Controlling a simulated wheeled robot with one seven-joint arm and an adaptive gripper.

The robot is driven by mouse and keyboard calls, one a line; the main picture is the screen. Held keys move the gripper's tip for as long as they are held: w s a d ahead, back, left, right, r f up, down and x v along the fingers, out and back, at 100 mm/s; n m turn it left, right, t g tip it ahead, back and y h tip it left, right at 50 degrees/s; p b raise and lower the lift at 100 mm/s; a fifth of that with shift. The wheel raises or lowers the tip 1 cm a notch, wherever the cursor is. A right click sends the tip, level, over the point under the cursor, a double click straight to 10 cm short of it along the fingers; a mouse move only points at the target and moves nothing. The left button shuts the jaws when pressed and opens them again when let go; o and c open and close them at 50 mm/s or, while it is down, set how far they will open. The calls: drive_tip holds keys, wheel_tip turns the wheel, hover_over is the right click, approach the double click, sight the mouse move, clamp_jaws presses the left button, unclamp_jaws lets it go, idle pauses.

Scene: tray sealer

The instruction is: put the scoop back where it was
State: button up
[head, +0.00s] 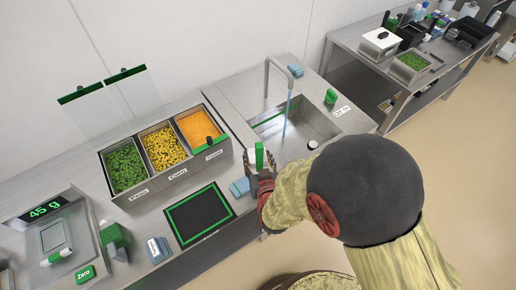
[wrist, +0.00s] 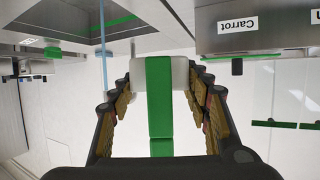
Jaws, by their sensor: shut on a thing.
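My gripper (head: 262,172) is shut on a white and green thing that I take to be the scoop (head: 259,156). In the wrist view, its green bar (wrist: 160,105) runs between my fingers to a white block (wrist: 180,72) at the fingertips. The scoop is held above the counter, between the bins and the sink. Its far side is hidden. Three food bins stand left of it: green peas (head: 124,168), yellow corn (head: 165,148) and orange carrot (head: 196,127). A green-edged piece with a black knob (head: 209,140) is at the carrot bin.
The sink (head: 295,128), with a tap (head: 268,75) and blue stream, is behind and right of my gripper. A black green-rimmed pad (head: 199,214), blue cloths (head: 239,187) and a scale reading 45 g (head: 46,211) are left. A side table (head: 345,36) stands back right.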

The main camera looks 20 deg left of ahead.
drive_tip(key=shift+s+a+r, duration=0.2)
drive_tip(key=shift+a, duration=0.25)
drive_tip(key=shift+w+a+f, duration=0.15)
drive_tip(key=shift+w, duration=0.1)
drive_tip(key=w+f+b, duration=0.1)
drive_tip(key=w+f, duration=0.2)
drive_tip(key=w, duration=0.1)
drive_tip(key=w+a+f+b, duration=0.1)
drive_tip(key=w+f+b, duration=0.1)
drive_tip(key=w+f, duration=0.1)
drive_tip(key=w+a+f+b, duration=0.1)
drive_tip(key=w+f, duration=0.2)
drive_tip(key=w, duration=0.2)
drive_tip(key=shift+w+a, duration=0.25)
drive_tip(key=shift+w+f+b, duration=0.15)
drive_tip(key=shift+f+b, duration=0.1)
drive_tip(key=shift+b, duration=0.05)
wheel_tip(320, 180, down, 3)
drive_tip(key=shift+w+f+b, duration=0.1)
drive_tip(key=shift+f+b, duration=0.05)
drive_tip(key=shift+b, duration=0.65)
